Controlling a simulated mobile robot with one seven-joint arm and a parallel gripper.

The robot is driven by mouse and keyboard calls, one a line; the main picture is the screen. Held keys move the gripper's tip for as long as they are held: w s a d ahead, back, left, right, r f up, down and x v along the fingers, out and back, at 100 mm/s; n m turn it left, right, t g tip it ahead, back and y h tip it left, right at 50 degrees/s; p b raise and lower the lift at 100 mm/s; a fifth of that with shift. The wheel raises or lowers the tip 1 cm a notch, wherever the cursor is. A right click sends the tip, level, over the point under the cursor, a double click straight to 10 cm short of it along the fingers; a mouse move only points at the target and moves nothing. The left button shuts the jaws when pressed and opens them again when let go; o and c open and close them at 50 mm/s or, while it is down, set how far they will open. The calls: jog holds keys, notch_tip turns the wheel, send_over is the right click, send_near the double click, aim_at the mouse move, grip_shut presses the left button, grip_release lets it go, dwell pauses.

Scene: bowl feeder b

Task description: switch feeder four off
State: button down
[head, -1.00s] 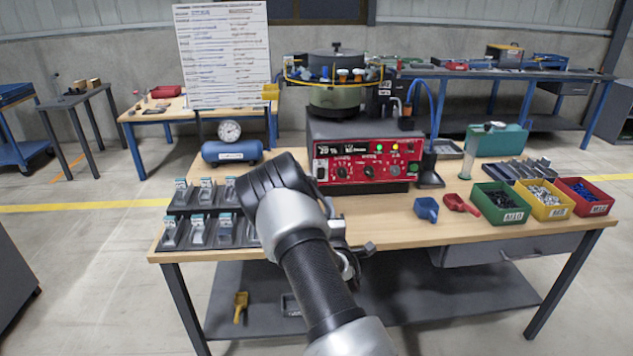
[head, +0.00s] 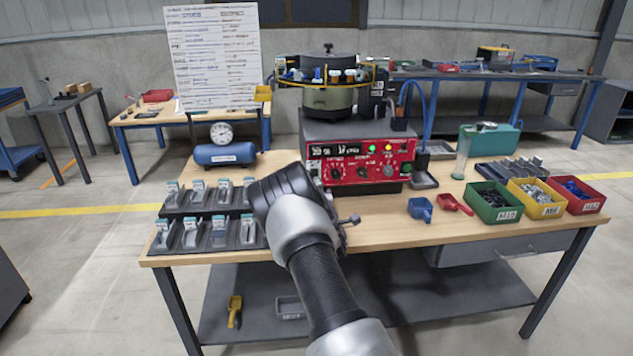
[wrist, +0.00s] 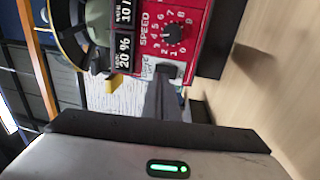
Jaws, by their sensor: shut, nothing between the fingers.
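The bowl feeder (head: 328,97) stands on the wooden bench, on a base with a red control panel (head: 408,150). The panel carries displays, knobs and a lit green lamp. In the wrist view the panel (wrist: 195,18) appears turned sideways, with a "20 %" display (wrist: 124,52) and a black speed knob (wrist: 173,33). My gripper (wrist: 164,78) is shut and empty. Its fingertips are at the panel's lower edge, over a dark switch-like part beside a small white label; I cannot tell whether they touch. In the head view my arm hides the fingers. No feeder number is readable.
Small grey holders (head: 197,232) stand in rows at the bench's left. A blue scoop (head: 420,209), a red scoop (head: 449,203) and green (head: 494,208), yellow (head: 541,207) and red (head: 588,203) bins are on the right. A blue air tank (head: 224,155) is behind the holders.

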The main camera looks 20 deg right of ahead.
aim_at(315, 172)
jog(key=shift+x, duration=1.8)
jog(key=shift+w+f+b, duration=0.1)
jog(key=shift+b, duration=0.45)
jog(key=shift+w+b, duration=0.1)
jog(key=shift+b, duration=0.3)
jog(key=shift+r, duration=0.35)
